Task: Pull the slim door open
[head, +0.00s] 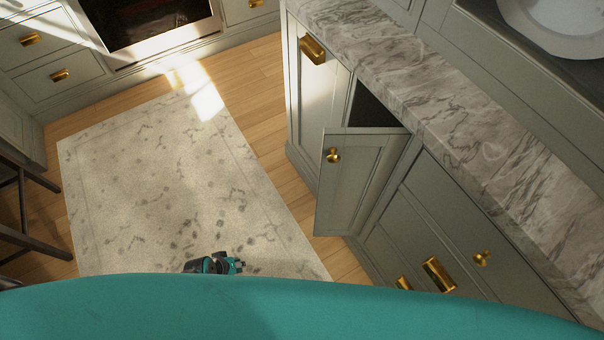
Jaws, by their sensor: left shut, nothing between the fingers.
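The slim door (354,180) is a narrow grey-green cabinet door with a round brass knob (333,155). It stands swung out from the cabinet front, and a dark opening (378,108) shows behind its top edge. My left gripper (238,266) shows at the bottom middle, over the rug, low and to the left of the door and clear of it. It is shut and empty. My own teal body hides most of the left arm. My right gripper is not in view.
A marble counter (440,88) runs above the cabinets on the right. Beside the door are a panel with a brass cup handle (312,49) and more fronts with brass handles (438,274). A pale rug (170,180) covers open floor. A dark stool (22,205) stands at the left.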

